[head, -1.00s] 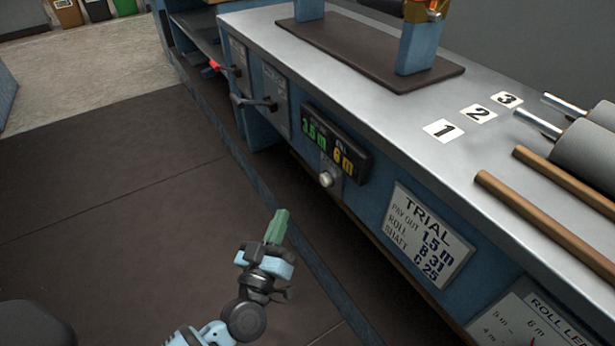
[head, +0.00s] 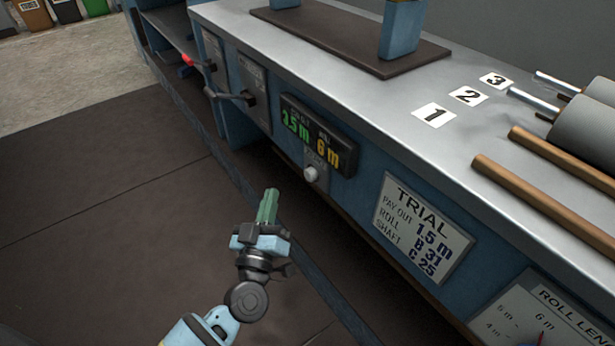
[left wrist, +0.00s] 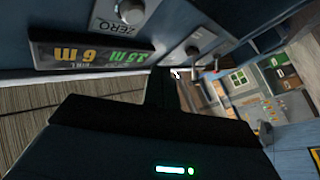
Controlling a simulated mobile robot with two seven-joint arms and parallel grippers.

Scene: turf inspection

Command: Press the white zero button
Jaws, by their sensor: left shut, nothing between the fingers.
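The white zero button (head: 311,174) is a round knob on the blue front of the bench, just below the dark display (head: 318,135). In the left wrist view the button (left wrist: 130,11) shows at the top beside a plate reading ZERO, and the display (left wrist: 90,54) appears upside down. My left gripper (head: 269,192) is shut and empty, its green fingers pointing up toward the bench front. It is left of and a little below the button in the head view, apart from it. My right gripper is out of view.
Levers (head: 235,97) stick out of the bench front left of the display. A TRIAL sign (head: 421,229) is to the right. The metal bench top (head: 350,90) carries number cards, brown rods (head: 545,184) and grey rolls. Dark floor matting (head: 90,240) lies clear at left.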

